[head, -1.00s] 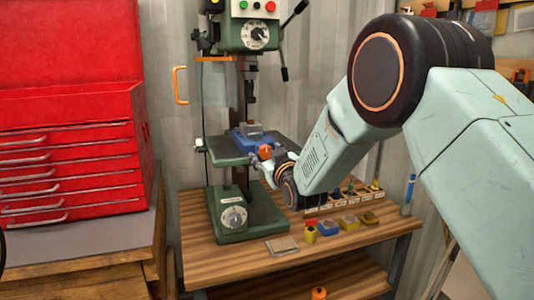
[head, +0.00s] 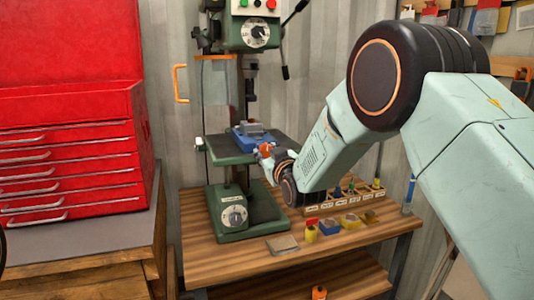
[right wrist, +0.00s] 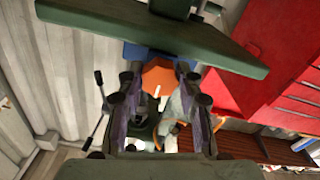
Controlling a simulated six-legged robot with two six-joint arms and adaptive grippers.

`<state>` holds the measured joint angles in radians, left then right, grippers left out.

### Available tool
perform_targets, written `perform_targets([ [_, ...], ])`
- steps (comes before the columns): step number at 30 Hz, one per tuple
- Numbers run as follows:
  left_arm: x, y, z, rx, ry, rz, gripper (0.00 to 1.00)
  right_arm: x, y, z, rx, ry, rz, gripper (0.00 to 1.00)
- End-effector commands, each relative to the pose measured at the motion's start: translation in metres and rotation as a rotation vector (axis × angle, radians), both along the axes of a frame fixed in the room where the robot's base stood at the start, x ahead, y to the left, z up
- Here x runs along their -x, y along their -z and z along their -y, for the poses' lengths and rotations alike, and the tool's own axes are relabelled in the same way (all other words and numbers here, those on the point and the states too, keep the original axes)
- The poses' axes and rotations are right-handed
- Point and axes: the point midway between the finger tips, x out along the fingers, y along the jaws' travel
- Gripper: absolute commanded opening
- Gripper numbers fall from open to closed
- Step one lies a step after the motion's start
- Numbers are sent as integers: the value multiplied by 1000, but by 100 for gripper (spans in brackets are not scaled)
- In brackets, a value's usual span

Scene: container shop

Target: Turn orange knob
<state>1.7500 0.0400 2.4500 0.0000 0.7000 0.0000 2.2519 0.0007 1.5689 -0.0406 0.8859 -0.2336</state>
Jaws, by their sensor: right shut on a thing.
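The orange knob (head: 265,149) is at the front of a blue vise (head: 245,135) on the drill press table. In the right wrist view the knob (right wrist: 157,75) is a faceted orange disc with a pale mark, in front of the blue vise body. My right gripper (head: 272,159) is at the knob, its arm reaching in from the right. In the wrist view its two fingers (right wrist: 157,88) stand on either side of the knob, shut on it. In the head view the gripper partly hides the knob. My left gripper is not in view.
The green drill press (head: 235,212) stands on a wooden bench (head: 205,262). A red tool chest (head: 70,150) stands at the left. Several small coloured parts and a labelled rack (head: 335,200) lie to the right of the press. A flat grey plate (head: 282,244) lies near the bench front.

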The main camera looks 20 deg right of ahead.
Motion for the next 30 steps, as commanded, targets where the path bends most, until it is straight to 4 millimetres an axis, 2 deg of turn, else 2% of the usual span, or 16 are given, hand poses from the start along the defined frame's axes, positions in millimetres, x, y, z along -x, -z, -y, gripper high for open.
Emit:
perform_targets([
  [3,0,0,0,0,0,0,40,0,-2,-2,3,-4,4,4],
  [14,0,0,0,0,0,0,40,0,-2,-1,-62,-3,3,4],
  [20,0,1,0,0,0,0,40,0,-3,-1,-197,-3,0,4],
  [30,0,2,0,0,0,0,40,0,-4,-1,-516,-3,-9,4],
])
